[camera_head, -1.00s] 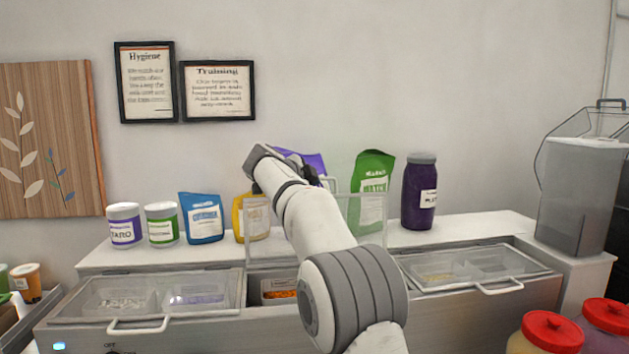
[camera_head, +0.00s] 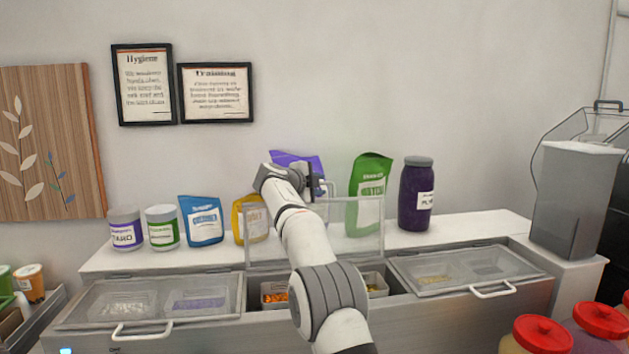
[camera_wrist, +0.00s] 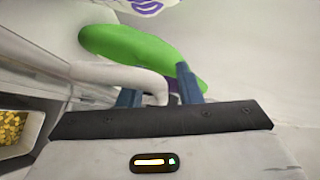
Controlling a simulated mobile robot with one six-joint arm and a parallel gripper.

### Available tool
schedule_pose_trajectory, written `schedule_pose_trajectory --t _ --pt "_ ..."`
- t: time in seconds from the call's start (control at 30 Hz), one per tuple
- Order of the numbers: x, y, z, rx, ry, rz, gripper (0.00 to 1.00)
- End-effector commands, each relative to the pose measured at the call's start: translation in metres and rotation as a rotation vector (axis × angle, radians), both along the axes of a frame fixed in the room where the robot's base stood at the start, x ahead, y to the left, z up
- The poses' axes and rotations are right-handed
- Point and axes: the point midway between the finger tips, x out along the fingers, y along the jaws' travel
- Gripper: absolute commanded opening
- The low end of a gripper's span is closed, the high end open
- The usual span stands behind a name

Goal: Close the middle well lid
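The middle well lid (camera_head: 350,240) is a clear panel that stands raised at the back of the middle well, which is open. Its pale handle (camera_wrist: 125,75) shows in the wrist view, with its bent end between my gripper's two blue fingers. My gripper (camera_head: 317,186) is at the top edge of the raised lid in the head view. In the wrist view my gripper (camera_wrist: 160,88) has its fingers apart, and I see no firm grip on the handle. My arm hides part of the lid and well.
The left lid (camera_head: 150,302) and right lid (camera_head: 465,268) lie closed. A green pouch (camera_head: 370,190), a purple pouch (camera_head: 298,160) and a dark purple jar (camera_head: 416,195) stand behind the raised lid. Red-capped jars (camera_head: 543,333) stand at front right.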

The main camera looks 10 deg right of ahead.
Motion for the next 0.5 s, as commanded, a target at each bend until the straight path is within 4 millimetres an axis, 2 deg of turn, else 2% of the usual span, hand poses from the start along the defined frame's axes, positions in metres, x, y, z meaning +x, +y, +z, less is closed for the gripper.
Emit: schedule_pose_trajectory --t 0.23,0.5 --pt "0.0005 -0.0013 -0.0006 0.000 0.000 0.000 0.32" --pt "0.0004 -0.0016 -0.0006 0.000 0.000 -0.001 0.09"
